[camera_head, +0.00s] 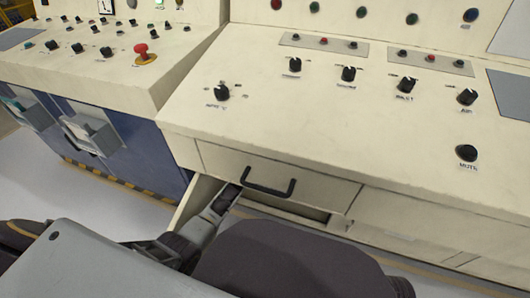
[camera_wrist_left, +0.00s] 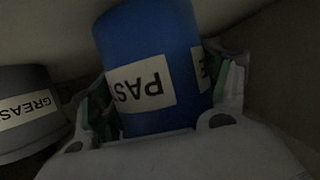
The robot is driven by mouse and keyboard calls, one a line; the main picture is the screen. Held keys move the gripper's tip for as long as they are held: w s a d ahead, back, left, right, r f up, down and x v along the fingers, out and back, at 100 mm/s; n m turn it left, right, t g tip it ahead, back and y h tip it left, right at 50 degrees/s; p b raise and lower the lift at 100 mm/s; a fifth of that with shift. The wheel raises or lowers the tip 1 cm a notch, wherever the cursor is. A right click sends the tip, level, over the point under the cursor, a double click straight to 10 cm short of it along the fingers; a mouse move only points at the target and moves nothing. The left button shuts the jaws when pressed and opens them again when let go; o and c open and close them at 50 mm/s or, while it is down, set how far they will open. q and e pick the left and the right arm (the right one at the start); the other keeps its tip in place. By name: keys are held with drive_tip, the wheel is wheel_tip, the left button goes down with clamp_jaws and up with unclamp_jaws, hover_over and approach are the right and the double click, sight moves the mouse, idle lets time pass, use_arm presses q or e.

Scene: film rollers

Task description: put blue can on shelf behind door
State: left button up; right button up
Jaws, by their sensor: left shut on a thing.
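The blue can (camera_wrist_left: 150,35), with a white label reading "PAS…", sits between the fingers of my left gripper (camera_wrist_left: 160,95) in the left wrist view. The gripper is shut on it. In the head view my left gripper (camera_head: 226,198) reaches into the dark opening under the console drawer, and the can is hidden there. A pale panel that looks like the open door (camera_head: 193,203) stands left of the gripper. The shelf (camera_head: 285,207) shows only in part below the drawer; I cannot tell whether the can touches it. My right gripper is not in view.
A grey can (camera_wrist_left: 25,115) labelled "GREASE" stands left of the blue can inside the compartment. The drawer (camera_head: 320,186) with a black handle (camera_head: 269,183) is directly above the opening. The cream console (camera_head: 300,120) has several knobs. Floor (camera_head: 120,212) shows at left.

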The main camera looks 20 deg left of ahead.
use_arm(q)
drive_tip(key=shift+f+b, duration=0.3)
drive_tip(key=shift+f, duration=0.05)
idle(0.4)
drive_tip(key=o, duration=1.2)
drive_tip(key=shift+c, duration=0.2)
drive_tip(key=shift+s, duration=0.15)
drive_tip(key=shift+v, duration=3.6)
